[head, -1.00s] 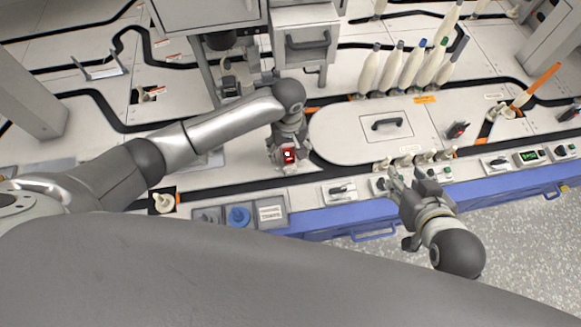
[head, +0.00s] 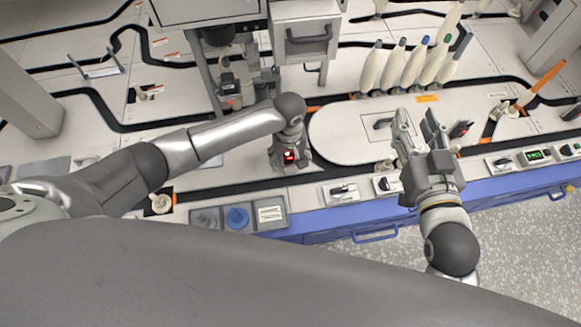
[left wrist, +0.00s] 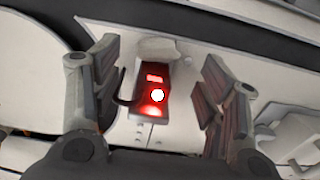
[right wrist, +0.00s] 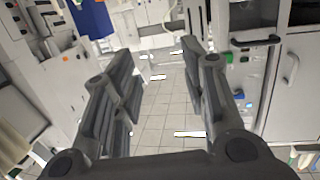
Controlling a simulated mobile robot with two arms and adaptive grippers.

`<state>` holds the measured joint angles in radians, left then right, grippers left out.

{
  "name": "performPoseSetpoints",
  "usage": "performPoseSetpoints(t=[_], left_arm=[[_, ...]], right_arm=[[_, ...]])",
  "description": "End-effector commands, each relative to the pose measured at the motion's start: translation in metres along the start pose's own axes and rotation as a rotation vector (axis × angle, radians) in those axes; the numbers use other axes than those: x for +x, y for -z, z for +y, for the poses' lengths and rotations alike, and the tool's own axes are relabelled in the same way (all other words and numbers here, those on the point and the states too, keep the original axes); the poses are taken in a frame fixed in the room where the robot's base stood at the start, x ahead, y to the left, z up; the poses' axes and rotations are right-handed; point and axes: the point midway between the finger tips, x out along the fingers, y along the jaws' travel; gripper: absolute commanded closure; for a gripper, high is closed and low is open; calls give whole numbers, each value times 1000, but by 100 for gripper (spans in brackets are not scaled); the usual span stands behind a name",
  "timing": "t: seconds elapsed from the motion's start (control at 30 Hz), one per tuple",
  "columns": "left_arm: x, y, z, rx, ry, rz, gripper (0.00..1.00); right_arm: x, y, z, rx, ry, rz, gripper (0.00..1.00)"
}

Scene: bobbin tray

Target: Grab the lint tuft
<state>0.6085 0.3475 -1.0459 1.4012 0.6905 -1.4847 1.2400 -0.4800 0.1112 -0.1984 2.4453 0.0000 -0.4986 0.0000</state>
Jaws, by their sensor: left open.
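A pale, rounded tuft (left wrist: 158,50), which looks like the lint, lies at the far end of a small device with red lights (left wrist: 155,90) in the left wrist view. My left gripper (left wrist: 162,62) is open, with one finger on each side of the device and tuft, touching neither as far as I can tell. In the head view the left gripper (head: 289,163) is low over the panel beside the oval lid; the tuft cannot be made out there. My right gripper (head: 420,122) is open and empty, raised at the front edge; its spread fingers also show in the right wrist view (right wrist: 158,55).
Several pale bobbins (head: 398,68) stand behind the oval lid (head: 340,135). A grey tray (head: 268,214) with a blue knob (head: 238,217) lies at the front edge. Switches (head: 342,192) line the blue-edged front. A grey box on posts (head: 306,35) stands behind the left gripper.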

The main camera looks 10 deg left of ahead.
Motion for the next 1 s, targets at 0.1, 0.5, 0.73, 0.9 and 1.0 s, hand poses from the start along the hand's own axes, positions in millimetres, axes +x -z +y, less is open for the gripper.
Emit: performPoseSetpoints(t=[0.1,0.5,0.73,0.9,1.0], left_arm=[[8,-1,1,0,1,0,33],[29,-3,3,0,0,-1,33],[41,-3,3,-1,0,0,33],[44,-3,3,0,0,1,33],[44,-3,3,0,0,1,33]], right_arm=[[2,16,-3,2,6,96,60],[-8,72,-10,9,23,410,60],[-21,99,-14,16,32,576,60],[-28,109,-15,18,35,637,60],[-29,111,-15,19,35,646,60]])
